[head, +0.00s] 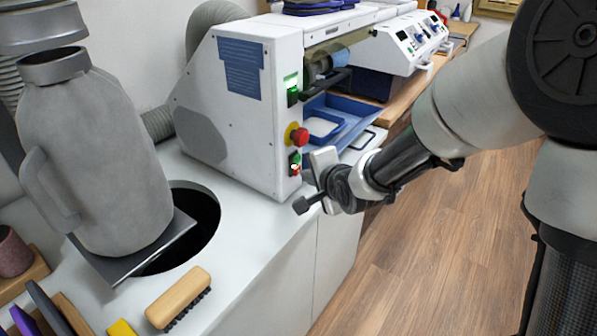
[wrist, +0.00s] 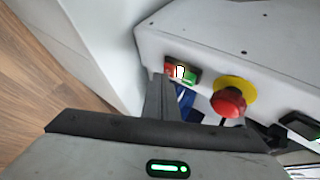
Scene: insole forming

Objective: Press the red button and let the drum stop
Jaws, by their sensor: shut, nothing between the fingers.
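The white machine (head: 235,110) has a small switch with a green upper half (head: 294,158) and a red button (head: 295,170) below it. In the wrist view the red button (wrist: 169,69) lies beside a white middle piece and the green button (wrist: 190,76). My gripper (head: 308,177) is at the machine's front corner, close to this switch. In the wrist view its shut fingers (wrist: 159,82) end just below the red button, with nothing between them; I cannot tell whether they touch it. A drum (head: 320,68) shows in the machine's opening, partly hidden; its motion cannot be told.
A red mushroom knob on a yellow plate (head: 297,136) sits just above the switch; it also shows in the wrist view (wrist: 228,102). A lit green switch (head: 292,92) is higher up. A blue tray (head: 350,107) lies right of the panel. A brush (head: 178,297) lies at the front.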

